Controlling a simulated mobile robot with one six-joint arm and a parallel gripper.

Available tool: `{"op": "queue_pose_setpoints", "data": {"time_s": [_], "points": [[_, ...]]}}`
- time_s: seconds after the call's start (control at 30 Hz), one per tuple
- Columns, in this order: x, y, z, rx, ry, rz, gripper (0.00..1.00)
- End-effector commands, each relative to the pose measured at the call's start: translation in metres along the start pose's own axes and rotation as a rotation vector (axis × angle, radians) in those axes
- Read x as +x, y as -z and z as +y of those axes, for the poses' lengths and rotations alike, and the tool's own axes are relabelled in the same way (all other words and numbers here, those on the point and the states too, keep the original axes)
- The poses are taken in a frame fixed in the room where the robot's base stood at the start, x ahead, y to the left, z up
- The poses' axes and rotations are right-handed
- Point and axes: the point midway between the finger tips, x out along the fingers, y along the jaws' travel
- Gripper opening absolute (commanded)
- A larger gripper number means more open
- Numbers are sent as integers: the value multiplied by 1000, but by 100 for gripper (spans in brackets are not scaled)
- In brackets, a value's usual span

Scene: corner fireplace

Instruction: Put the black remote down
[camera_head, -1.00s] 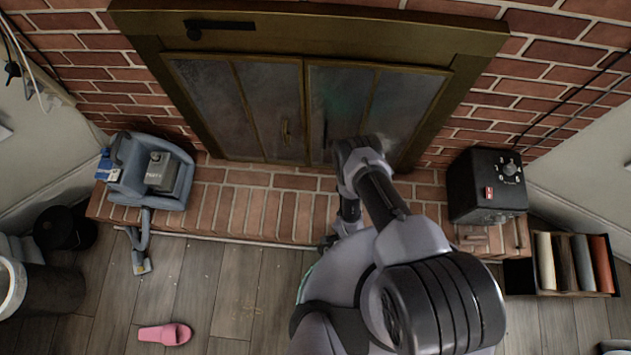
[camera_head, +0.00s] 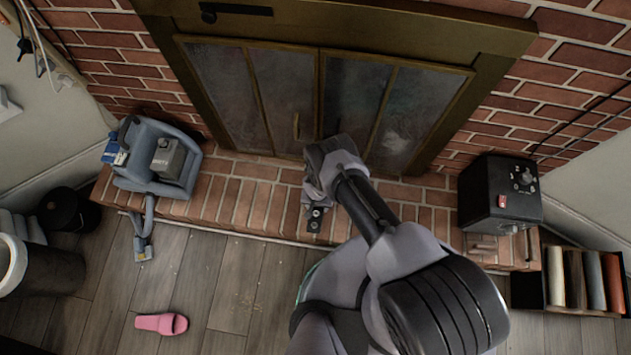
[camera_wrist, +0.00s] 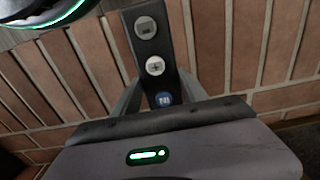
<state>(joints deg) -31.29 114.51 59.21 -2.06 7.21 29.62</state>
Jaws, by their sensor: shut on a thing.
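The black remote (camera_head: 315,219) is a slim black bar with round buttons, held low over the brick hearth (camera_head: 262,205) in front of the fireplace doors. In the wrist view the remote (camera_wrist: 149,42) points away from me, with a grey, a white and a blue button showing. My gripper (camera_head: 317,200) is shut on it, with the fingers (camera_wrist: 160,88) at its sides. The near end is hidden by my gripper. I cannot tell whether the remote touches the bricks.
A blue-grey machine (camera_head: 157,160) stands on the hearth's left end. A black box with a dial (camera_head: 497,195) stands on the right end. A pink slipper (camera_head: 161,324) lies on the wood floor. A crate of rolls (camera_head: 585,285) is at right. The hearth between the machines is largely clear.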

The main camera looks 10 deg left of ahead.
Motion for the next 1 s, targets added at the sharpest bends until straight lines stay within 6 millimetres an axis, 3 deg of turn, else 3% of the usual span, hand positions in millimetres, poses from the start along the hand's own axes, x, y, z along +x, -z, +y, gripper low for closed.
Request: {"op": "queue_pose_setpoints", "data": {"time_s": [0.17, 0.33, 0.5, 0.53, 0.6, 0.63, 0.9, 1.0], "points": [[4, 17, -9, 2, 1, 2, 3], [40, 17, -9, 1, 0, -1, 3], [36, 17, -9, 1, 0, -1, 3], [36, 17, -9, 2, 0, -1, 54], [35, 17, -9, 2, 0, -1, 68], [35, 17, -9, 2, 0, -1, 72], [35, 17, -9, 2, 0, -1, 72], [23, 17, -9, 2, 0, -1, 72]]}}
